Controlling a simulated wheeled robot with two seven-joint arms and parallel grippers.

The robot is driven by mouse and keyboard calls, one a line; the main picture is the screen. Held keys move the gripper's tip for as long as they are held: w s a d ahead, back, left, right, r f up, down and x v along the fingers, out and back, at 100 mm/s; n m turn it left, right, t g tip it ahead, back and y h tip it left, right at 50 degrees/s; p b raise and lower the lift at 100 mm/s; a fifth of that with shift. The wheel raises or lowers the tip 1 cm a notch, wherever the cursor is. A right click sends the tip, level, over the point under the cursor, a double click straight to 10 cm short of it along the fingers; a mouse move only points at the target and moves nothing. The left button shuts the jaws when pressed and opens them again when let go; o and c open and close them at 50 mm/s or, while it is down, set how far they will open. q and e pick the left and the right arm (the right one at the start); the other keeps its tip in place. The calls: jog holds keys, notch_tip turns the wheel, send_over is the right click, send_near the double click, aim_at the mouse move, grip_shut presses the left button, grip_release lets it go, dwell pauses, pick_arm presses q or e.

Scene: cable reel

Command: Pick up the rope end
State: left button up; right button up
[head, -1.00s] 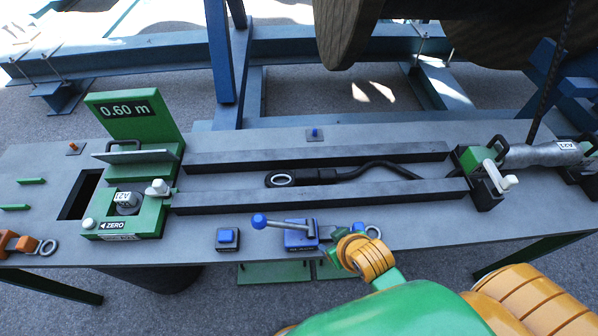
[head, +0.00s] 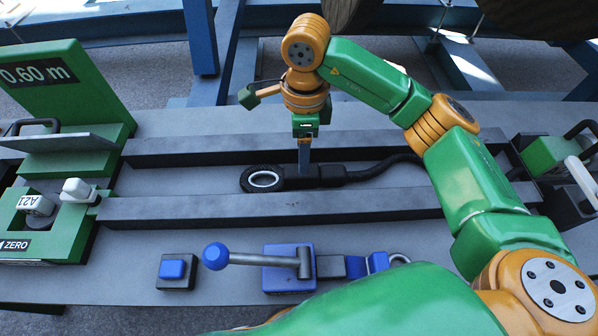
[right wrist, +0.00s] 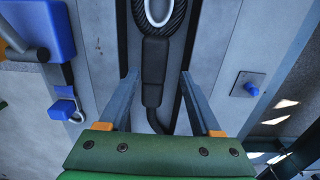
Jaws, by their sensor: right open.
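The rope end (head: 314,177) is a black sleeve with a ringed eye at its left tip, lying in the channel between two dark rails. Its black rope runs off to the right. My right gripper (head: 304,172) is above the sleeve, pointing down, in the head view. In the right wrist view the rope end (right wrist: 154,60) lies between the two spread fingers of the right gripper (right wrist: 158,80), with a gap on each side. The gripper is open and empty. My left gripper is not in view.
A green gauge block with a 0.60 m sign (head: 45,85) stands at the left. A blue lever clamp (head: 290,268) and a blue button (head: 173,270) sit in front of the near rail (head: 200,210). A green clamp (head: 560,160) stands at the right.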

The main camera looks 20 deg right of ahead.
aim_at(293, 177)
jog(key=shift+s+f, duration=0.25)
jog(key=shift+f, duration=0.1)
jog(key=f, duration=0.1)
jog(key=f+p, duration=0.1)
jog(key=a+f, duration=0.1)
jog(key=shift+s+p, duration=0.25)
jog(key=shift+p, duration=0.15)
jog(key=f, duration=0.2)
jog(key=shift+w+f, duration=0.2)
jog(key=shift+f, duration=0.1)
grip_shut()
jog(key=shift+r, duration=0.1)
